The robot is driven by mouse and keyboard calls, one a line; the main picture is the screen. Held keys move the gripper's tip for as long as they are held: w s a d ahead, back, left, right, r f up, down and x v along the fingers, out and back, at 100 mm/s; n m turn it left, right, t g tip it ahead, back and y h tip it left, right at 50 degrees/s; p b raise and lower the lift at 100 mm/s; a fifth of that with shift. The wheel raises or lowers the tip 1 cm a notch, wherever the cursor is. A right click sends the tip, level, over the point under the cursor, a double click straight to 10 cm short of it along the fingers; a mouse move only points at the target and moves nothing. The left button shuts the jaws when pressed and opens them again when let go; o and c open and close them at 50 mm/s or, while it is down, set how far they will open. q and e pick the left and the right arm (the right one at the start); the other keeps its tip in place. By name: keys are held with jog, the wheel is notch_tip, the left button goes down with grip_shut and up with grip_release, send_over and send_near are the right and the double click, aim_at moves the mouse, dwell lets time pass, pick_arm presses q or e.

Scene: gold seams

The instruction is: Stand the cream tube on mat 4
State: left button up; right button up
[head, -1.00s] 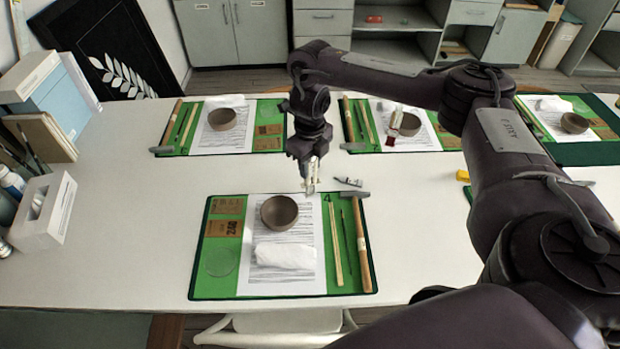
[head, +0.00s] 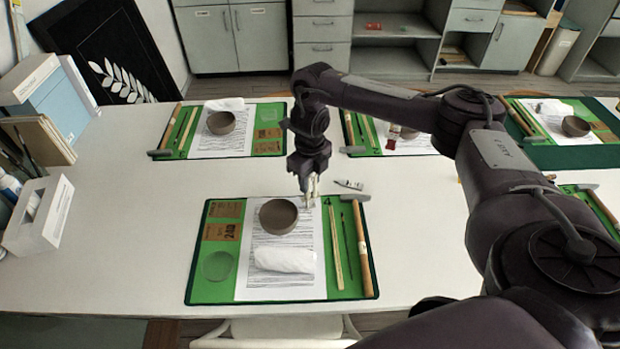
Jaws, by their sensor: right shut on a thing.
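My right gripper (head: 309,190) points down over the far edge of the near green mat (head: 340,292), just right of the brown bowl (head: 278,215). It is shut on a small pale thing, apparently the cream tube (head: 311,202), which looks roughly upright. The fingers hide much of it, and I cannot tell whether its lower end touches the mat. A small dark numeral, seemingly a 4, shows at the mat's top edge beside the gripper. My left gripper is not in view.
A white and dark tube (head: 349,184) lies on the table just beyond the mat. A hammer (head: 358,230), thin sticks and a folded white cloth (head: 284,260) lie on the near mat. Other mats with bowls stand farther back.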

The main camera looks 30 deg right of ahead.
jog(key=shift+s+f, duration=0.1)
jog(key=shift+f, duration=0.15)
jog(key=o, duration=0.7)
jog(key=shift+c, duration=0.2)
jog(key=o, duration=0.3)
jog(key=shift+w+f, duration=0.15)
jog(key=shift+w, duration=0.05)
jog(key=shift+r+p, duration=0.4)
jog(key=shift+r, duration=0.25)
notch_tip(320, 180, up, 11)
jog(key=p, duration=0.4)
jog(key=shift+r, duration=0.6)
